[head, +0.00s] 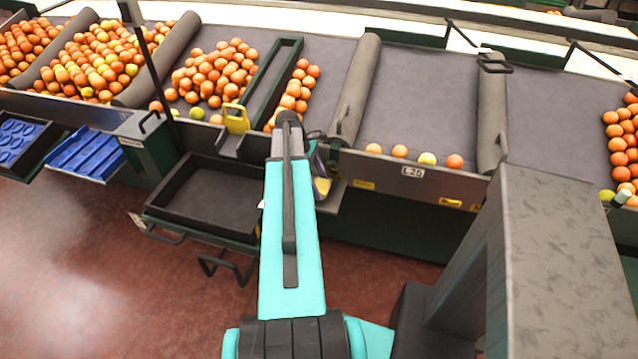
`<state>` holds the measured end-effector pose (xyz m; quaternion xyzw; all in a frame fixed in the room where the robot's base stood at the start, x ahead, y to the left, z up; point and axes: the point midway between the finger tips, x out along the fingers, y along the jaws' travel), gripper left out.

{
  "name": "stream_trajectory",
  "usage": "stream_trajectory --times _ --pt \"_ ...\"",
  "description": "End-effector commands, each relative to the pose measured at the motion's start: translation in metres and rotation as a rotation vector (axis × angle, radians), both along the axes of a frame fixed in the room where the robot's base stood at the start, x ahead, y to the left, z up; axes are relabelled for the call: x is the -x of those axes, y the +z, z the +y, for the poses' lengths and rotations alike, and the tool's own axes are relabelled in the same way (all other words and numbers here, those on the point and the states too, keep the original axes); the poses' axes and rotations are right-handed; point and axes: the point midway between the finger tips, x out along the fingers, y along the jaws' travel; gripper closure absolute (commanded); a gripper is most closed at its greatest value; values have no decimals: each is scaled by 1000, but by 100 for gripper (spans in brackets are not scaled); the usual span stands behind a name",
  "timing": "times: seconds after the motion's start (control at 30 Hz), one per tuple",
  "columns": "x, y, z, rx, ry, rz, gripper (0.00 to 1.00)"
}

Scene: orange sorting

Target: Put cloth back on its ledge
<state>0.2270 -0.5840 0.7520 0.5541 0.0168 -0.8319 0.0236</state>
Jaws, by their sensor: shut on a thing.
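My arm reaches forward over the edge of the sorting line, and its end hides most of my gripper (317,163). My gripper is shut on what looks like the cloth (322,187), a small yellowish and grey patch just right of the arm. The cloth's shape and the fingertips are mostly hidden. A small pale ledge (335,196) juts from the front of the line, just below and beside the patch. I cannot tell whether the cloth touches it.
An empty black tray (205,198) sits left of my arm, with a yellow holder (236,118) behind it. Oranges (214,72) lie on the belts. A few fruits (400,151) line the right lane's front edge. A grey column (555,250) stands at right.

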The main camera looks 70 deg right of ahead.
Motion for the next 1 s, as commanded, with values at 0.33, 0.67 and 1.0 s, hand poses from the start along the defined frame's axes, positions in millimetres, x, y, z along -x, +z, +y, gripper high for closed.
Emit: stream_trajectory --times 0.33,0.67,1.0 --pt "0 -6 1 1 -1 0 66" --pt "1 -9 1 1 -2 0 26" --pt "1 -8 1 1 -2 0 23"
